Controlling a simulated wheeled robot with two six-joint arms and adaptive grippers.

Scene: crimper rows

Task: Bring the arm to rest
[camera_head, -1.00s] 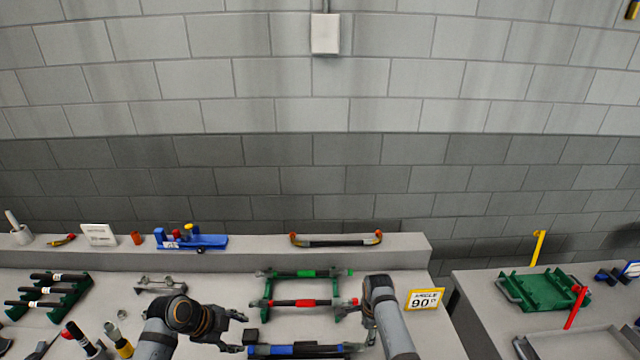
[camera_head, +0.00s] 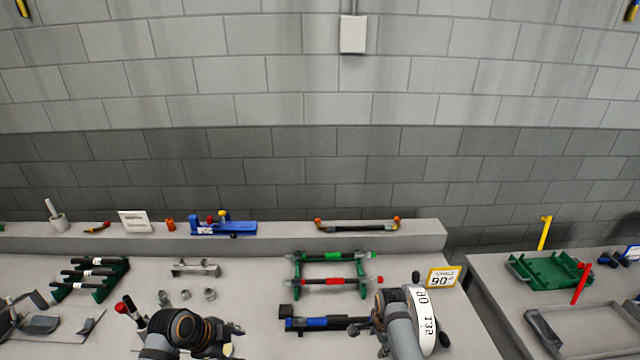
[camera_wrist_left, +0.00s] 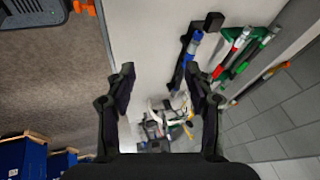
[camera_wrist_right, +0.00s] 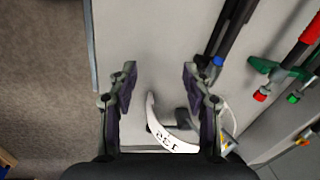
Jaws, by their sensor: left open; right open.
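My right arm comes in at the bottom right of the head view, its gripper (camera_head: 376,326) partly hidden by its own wrist. In the right wrist view the right gripper (camera_wrist_right: 160,72) is open, with bare grey bench between its fingertips. My left arm is at the bottom of the head view, its gripper mostly hidden behind the wrist. In the left wrist view the left gripper (camera_wrist_left: 160,78) is open and empty above the bench. A white curved numbered scale (camera_head: 430,318) is just right of my right arm; it also shows below the fingertips in the right wrist view (camera_wrist_right: 168,132).
A green rack (camera_head: 297,272) holds green- and red-sleeved tools; a blue-sleeved tool (camera_head: 322,323) lies in front. A yellow sign (camera_head: 443,277) stands at the bench's right. A gap separates the right bench with its green tray (camera_head: 552,271). Small grey rings (camera_head: 185,295) lie behind my left arm.

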